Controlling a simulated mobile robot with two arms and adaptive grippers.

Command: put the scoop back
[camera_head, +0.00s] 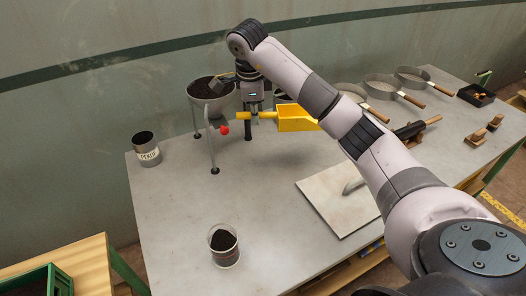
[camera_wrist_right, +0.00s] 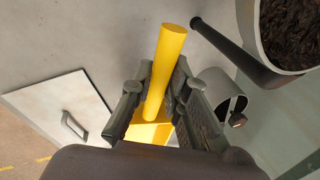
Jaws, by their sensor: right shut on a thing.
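The yellow scoop (camera_head: 297,119) is in the air above the back of the grey table. Its handle points left and its pan points right in the head view. My right gripper (camera_head: 254,114) points down and is shut on the scoop's handle. In the right wrist view the yellow handle (camera_wrist_right: 163,75) lies between the two dark fingers of the gripper (camera_wrist_right: 160,92), and part of the pan shows below them. My left gripper is in neither view.
A bowl of dark soil (camera_head: 204,98) stands on legs, with a red knob (camera_head: 225,130) near it. A labelled can (camera_head: 146,150), soil-filled glass (camera_head: 223,250), pale board with a handle (camera_head: 322,200) and several sieves (camera_head: 382,84) are on the table (camera_head: 175,205). Its front middle has free room.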

